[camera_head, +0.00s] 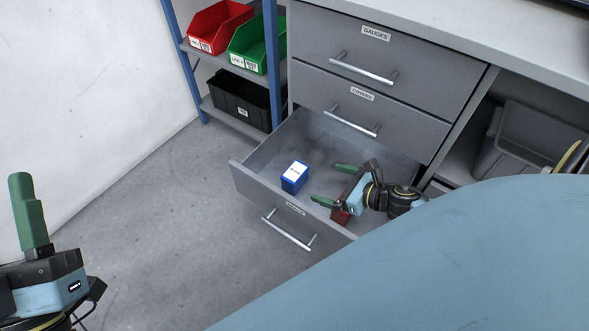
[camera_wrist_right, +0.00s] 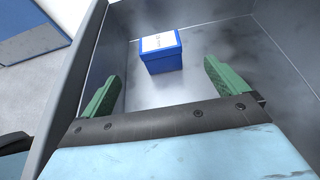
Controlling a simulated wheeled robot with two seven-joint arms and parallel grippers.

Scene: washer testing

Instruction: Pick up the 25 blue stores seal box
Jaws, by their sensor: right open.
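The blue box (camera_head: 294,177) with a white label on top stands on the floor of the open bottom drawer (camera_head: 250,186), towards its left side. My right gripper (camera_head: 325,182) is inside the drawer to the right of the box, fingers spread and pointing towards it. In the right wrist view the box (camera_wrist_right: 164,57) sits just beyond the open fingertips, roughly centred between them, with nothing gripped. My left gripper (camera_head: 28,210) is at the left edge, far from the drawer; only one green finger shows clearly, so its opening is unclear.
A red-brown item (camera_head: 340,214) is partly hidden below my right gripper. Closed drawers labelled GAUGES (camera_head: 400,55) and COVERS (camera_head: 345,100) are above. A shelf at the back holds red (camera_head: 218,25), green (camera_head: 250,43) and black (camera_head: 240,97) bins. The floor at left is clear.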

